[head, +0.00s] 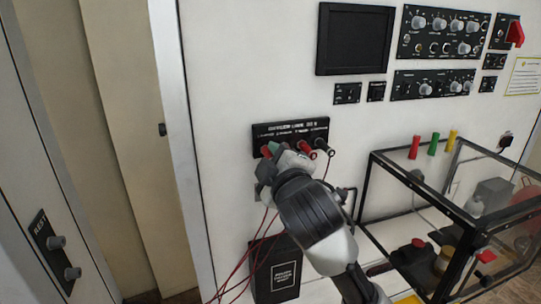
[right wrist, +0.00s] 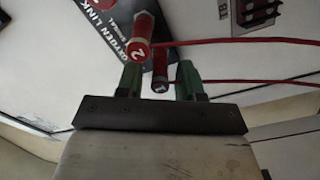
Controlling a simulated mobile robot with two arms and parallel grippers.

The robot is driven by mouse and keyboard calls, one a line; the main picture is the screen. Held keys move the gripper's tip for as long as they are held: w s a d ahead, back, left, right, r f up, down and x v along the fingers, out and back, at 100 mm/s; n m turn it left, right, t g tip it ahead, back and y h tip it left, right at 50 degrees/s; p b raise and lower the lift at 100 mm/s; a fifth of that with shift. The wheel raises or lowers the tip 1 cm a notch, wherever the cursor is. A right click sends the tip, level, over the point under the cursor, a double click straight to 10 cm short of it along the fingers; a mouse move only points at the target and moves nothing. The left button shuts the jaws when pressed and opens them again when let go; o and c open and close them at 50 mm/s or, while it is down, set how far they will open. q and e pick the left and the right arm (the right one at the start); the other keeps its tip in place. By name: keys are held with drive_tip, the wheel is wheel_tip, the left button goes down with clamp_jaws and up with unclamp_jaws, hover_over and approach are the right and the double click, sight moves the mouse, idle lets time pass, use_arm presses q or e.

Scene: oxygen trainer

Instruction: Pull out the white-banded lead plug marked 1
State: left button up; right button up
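The red lead plug marked 1 (right wrist: 160,68) shows in the right wrist view, standing between the two green fingers of my right gripper (right wrist: 160,82). A gap shows on each side of the plug, so the gripper is open around it. A red plug marked 2 (right wrist: 142,38) is just beside it, up and left. I cannot make out a white band clearly on plug 1. In the head view my right gripper (head: 272,164) is up at the black socket panel (head: 290,128) and hides part of its plug row. My left gripper is not in view.
A red plug (head: 305,148) and a black one (head: 324,148) stick out to the right of the gripper. Thin red leads (head: 238,268) hang below, past a black box (head: 277,282). A clear-walled black frame (head: 374,185) stands at the right.

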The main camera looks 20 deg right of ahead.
drive_tip(key=shift+p, duration=0.55)
idle(0.7)
drive_tip(key=shift+c, duration=0.3)
clamp_jaws()
drive_tip(key=shift+s, duration=0.1)
drive_tip(key=shift+s+f, duration=0.1)
drive_tip(key=shift+s, duration=0.2)
drive_tip(key=shift+s+p, duration=0.7)
drive_tip(key=shift+s, duration=1.4)
